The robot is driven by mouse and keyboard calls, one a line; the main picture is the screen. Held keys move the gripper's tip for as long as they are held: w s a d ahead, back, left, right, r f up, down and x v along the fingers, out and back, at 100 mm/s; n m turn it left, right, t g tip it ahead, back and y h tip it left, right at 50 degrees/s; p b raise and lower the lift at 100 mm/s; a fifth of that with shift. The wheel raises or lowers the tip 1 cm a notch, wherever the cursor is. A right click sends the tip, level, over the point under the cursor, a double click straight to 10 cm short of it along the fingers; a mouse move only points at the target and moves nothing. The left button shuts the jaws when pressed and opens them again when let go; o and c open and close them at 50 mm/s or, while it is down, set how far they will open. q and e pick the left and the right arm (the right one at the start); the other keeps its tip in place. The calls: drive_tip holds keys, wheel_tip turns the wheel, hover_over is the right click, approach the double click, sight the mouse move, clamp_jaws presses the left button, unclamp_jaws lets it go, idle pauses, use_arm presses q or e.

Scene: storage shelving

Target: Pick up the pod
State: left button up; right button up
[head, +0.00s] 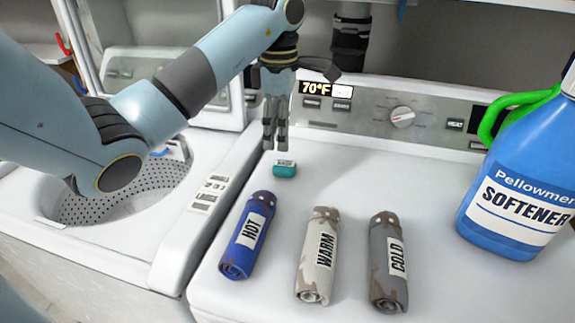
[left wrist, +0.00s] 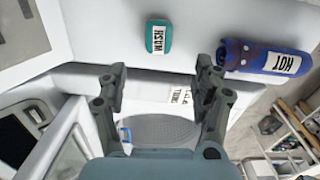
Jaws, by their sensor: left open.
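The pod (head: 285,169) is a small teal block with a white label, lying on the white machine top (head: 340,190) behind the blue cylinder. In the left wrist view the pod (left wrist: 158,37) lies beyond my fingertips, between their lines and apart from them. My left gripper (head: 275,143) points down, just behind and above the pod in the head view. Its fingers are apart in the left wrist view (left wrist: 160,80), with nothing between them. My right gripper is not in view.
Rolled cylinders labelled HOT (head: 249,235), WARM (head: 318,255) and COLD (head: 388,262) lie in front of the pod. A blue softener bottle (head: 515,185) stands at the right. An open washer drum (head: 120,195) is at the left. A control panel (head: 385,110) rises behind.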

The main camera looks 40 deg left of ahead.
sight(282, 173)
use_arm(q)
wheel_tip(282, 173, down, 3)
drive_tip(key=shift+f+b, duration=0.2)
drive_tip(key=shift+b, duration=0.35)
drive_tip(key=f+p, duration=0.1)
drive_tip(key=f, duration=0.4)
drive_tip(key=shift+w+p, duration=0.2)
drive_tip(key=shift+p, duration=0.15)
drive_tip(key=shift+f, duration=0.15)
drive_tip(key=shift+c, duration=1)
drive_tip(key=c, duration=0.8)
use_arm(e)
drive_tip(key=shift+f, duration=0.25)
